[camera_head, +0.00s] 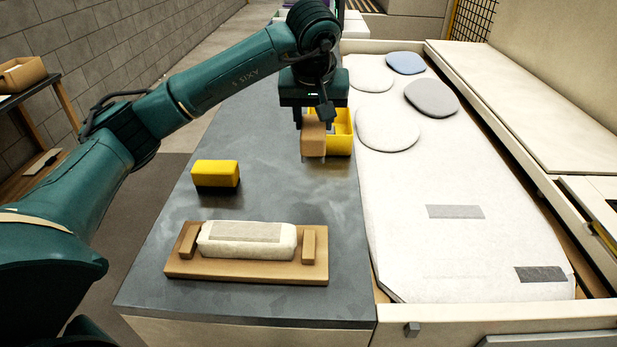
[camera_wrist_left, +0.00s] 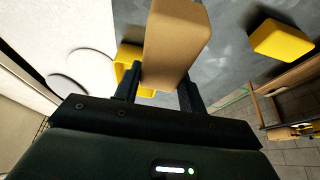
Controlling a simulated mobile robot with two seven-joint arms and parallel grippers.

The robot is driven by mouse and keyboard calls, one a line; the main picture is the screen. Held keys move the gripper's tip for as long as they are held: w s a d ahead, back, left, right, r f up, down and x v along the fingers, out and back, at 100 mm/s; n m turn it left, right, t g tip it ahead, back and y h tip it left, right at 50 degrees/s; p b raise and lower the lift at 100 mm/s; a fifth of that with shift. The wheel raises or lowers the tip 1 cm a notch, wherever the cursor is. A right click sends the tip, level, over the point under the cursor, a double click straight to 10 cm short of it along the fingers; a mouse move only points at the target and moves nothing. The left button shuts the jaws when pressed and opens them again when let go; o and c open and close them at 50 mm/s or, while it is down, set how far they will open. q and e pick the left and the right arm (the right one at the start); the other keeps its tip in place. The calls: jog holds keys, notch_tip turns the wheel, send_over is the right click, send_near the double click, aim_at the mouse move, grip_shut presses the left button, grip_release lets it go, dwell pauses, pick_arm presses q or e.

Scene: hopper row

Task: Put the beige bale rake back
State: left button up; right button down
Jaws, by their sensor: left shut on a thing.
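The beige bale rake (camera_head: 313,139) is a tan block with small tines showing at its lower edge. My left gripper (camera_head: 314,117) is shut on it and points down over the grey table. The rake fills the top middle of the left wrist view (camera_wrist_left: 175,42), between the two dark fingers. A yellow open-topped holder (camera_head: 342,132) stands just behind and to the right of the rake; part of it is hidden by the rake. The holder also shows in the left wrist view (camera_wrist_left: 125,69). I cannot tell whether rake and holder touch. My right gripper is not in view.
A yellow block with a dark underside (camera_head: 216,174) stands on the grey table (camera_head: 270,195). A pale wrapped bale (camera_head: 247,238) lies on a wooden tray (camera_head: 190,268) at the front. Round pads (camera_head: 388,129) lie on the white bed to the right.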

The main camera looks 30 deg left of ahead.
aim_at(313, 130)
pick_arm(q)
jog(key=shift+f+p, duration=0.4)
jog(key=shift+f, duration=4.4)
jog(key=o, duration=1)
jog(key=shift+o, duration=0.2)
jog(key=shift+r, duration=0.15)
jog(key=shift+s+r, duration=0.1)
jog(key=shift+r, duration=0.15)
jog(key=v, duration=1.1)
jog(key=shift+s+d+r+b, duration=0.1)
jog(key=shift+r+b, duration=0.2)
jog(key=shift+b, duration=0.05)
jog(key=shift+f, duration=0.1)
